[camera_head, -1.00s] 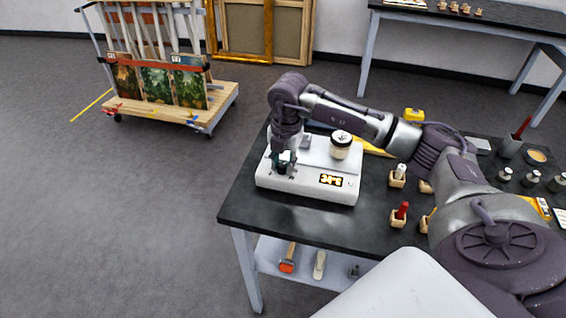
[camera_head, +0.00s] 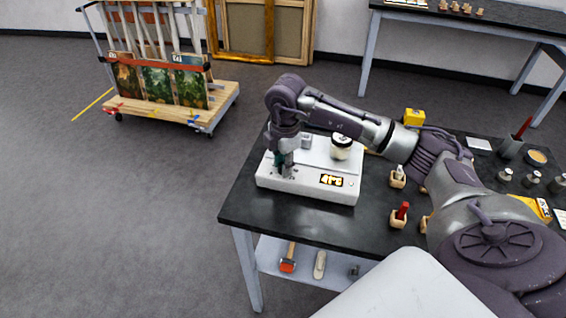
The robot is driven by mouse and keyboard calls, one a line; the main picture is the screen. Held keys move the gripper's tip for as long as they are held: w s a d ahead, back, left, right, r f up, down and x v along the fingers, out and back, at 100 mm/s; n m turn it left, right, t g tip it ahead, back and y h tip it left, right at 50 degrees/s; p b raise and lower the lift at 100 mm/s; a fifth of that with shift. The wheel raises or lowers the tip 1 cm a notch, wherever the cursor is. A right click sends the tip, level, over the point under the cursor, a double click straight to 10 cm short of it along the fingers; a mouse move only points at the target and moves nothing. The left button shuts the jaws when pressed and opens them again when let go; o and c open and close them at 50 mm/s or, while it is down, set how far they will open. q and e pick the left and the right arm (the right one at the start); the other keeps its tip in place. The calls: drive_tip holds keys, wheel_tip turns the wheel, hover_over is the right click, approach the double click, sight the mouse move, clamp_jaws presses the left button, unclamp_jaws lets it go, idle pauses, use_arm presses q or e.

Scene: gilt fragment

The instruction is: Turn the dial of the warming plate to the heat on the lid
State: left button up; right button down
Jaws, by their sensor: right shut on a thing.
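The warming plate (camera_head: 309,186) is a white box with a flat top, near the left end of the dark table. Its front has a lit orange display (camera_head: 331,180); the digits are too small to read surely. A jar with a white lid (camera_head: 341,140) stands on the plate's top; any heat written on the lid is too small to read. My right gripper (camera_head: 284,171) points down at the left part of the plate's front and is shut on the dial, which the fingers mostly hide. My left gripper is not in view.
On the dark table (camera_head: 270,222), wooden blocks holding small tools, including a red-handled one (camera_head: 402,210), stand right of the plate. A yellow item (camera_head: 414,116) lies behind my right arm. Metal weights (camera_head: 532,178) stand far right. A wheeled cart (camera_head: 170,110) with paintings stands on the floor.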

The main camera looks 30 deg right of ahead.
drive_tip(key=shift+r, duration=0.15)
drive_tip(key=c, duration=0.9)
unclamp_jaws()
drive_tip(key=shift+o, duration=0.2)
wheel_tip(320, 180, up, 12)
drive_tip(key=shift+s, duration=0.4)
